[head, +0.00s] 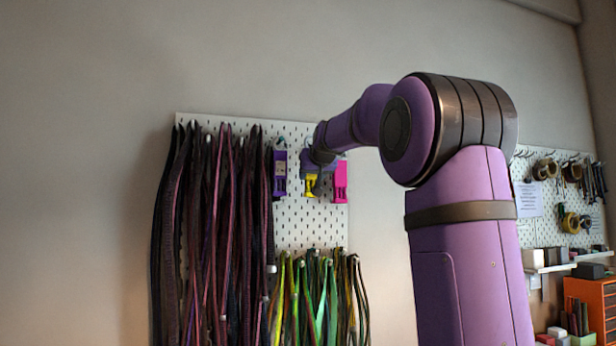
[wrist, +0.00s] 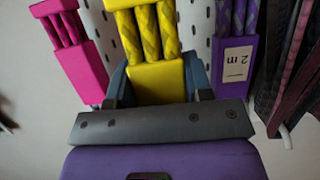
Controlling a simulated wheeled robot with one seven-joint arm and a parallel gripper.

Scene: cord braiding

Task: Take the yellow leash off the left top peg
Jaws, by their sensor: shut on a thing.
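The yellow leash (head: 311,186) is a short bright bundle at the upper part of the white pegboard (head: 300,225), between a purple leash (head: 280,172) and a pink one (head: 341,182). My gripper (head: 313,172) is at it and covers much of it. In the wrist view the yellow leash (wrist: 157,82) sits between the fingers of my gripper (wrist: 160,88), which is shut on its block-like end. Its braided strands run away from the gripper. My gripper hides the top of the leash, so I cannot tell whether it still touches its peg.
The wrist view shows the pink leash (wrist: 82,72) and the purple leash (wrist: 234,62) close on either side. Dark long cords (head: 210,230) hang left; green and yellow cords (head: 318,295) hang below. A second pegboard (head: 548,225) with tools is at right.

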